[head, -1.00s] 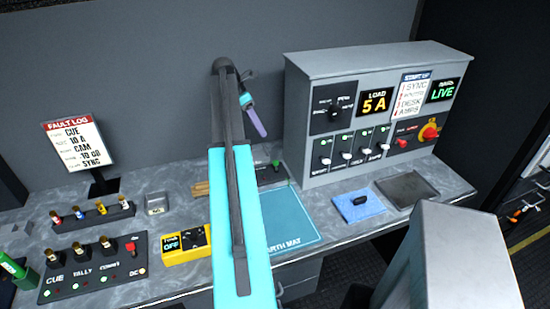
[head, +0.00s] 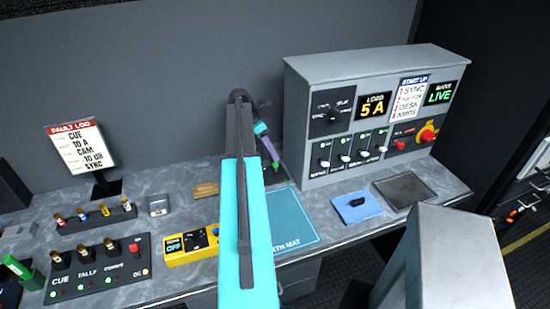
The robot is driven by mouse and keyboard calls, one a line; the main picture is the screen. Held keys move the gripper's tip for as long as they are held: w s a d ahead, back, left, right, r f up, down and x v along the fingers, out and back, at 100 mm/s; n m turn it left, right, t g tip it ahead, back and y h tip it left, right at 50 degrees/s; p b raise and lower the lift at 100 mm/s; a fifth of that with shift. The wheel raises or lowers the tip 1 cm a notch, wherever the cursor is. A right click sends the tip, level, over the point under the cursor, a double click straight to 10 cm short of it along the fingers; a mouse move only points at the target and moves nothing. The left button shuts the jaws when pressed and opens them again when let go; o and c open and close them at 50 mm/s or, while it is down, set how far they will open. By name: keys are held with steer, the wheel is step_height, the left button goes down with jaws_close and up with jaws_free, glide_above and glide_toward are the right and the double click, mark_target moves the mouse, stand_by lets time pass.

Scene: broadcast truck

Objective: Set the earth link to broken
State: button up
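A low dark unit (head: 270,178) lies behind the teal earth mat (head: 292,222), close to the grey cabinet. It had a small green knob in the earlier picture and looks like the earth link, but I cannot read a label. My gripper (head: 275,163) has teal and purple parts and points down right at this unit, covering much of it. I cannot tell whether it touches the knob, whether its fingers are open, or which way the link is set.
The grey cabinet (head: 375,60) with switches and lit displays stands just right of my gripper. A yellow meter (head: 188,248) reading OFF lies left of the mat. A blue cloth (head: 372,212) with a dark item and a grey tray (head: 406,193) lie to the right.

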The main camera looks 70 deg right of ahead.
mark_target(276, 167)
steer(key=shift+p+x, duration=0.35)
steer(key=shift+x, duration=1.3)
jaws_close()
